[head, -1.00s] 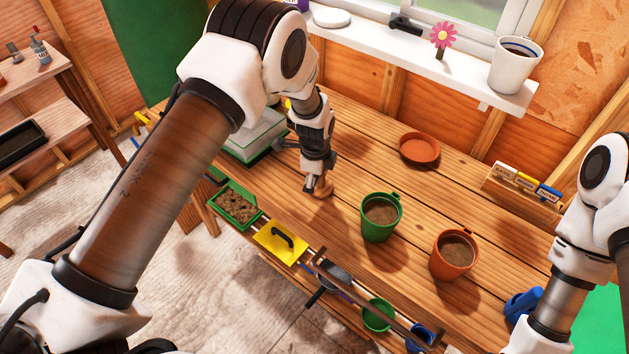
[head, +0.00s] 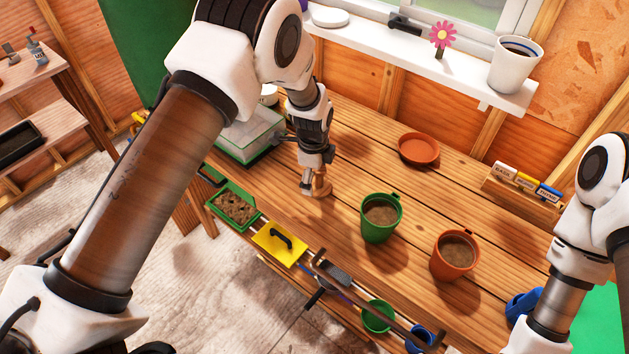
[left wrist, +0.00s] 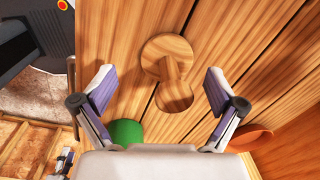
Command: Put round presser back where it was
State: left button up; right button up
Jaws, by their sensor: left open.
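The round presser (head: 322,188), a pale wooden disc with a knobbed handle, stands on the potting bench (head: 350,125) left of the green pot. In the left wrist view the round presser (left wrist: 166,52) shows its disc and its handle's round end, centred ahead of the open fingers. My left gripper (head: 311,187) is at the presser and partly covers it in the head view. In the left wrist view my left gripper (left wrist: 161,92) has its fingers spread, with nothing clamped between them. My right arm comes in at the right, but its gripper is out of view.
A green pot (head: 380,217) and an orange pot (head: 455,255) with soil stand to the right. A terracotta saucer (head: 419,150) lies behind. A green soil tray (head: 234,204) and yellow plate (head: 280,243) lie along the front edge. A clear-lidded box (head: 248,136) stands left.

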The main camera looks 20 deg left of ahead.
aim_at(314, 190)
pick_arm(q)
notch_tip(314, 190, up, 10)
jog(key=b, duration=0.2)
jog(key=shift+s, duration=0.3)
jog(key=shift+f, duration=0.1)
dwell(2.2)
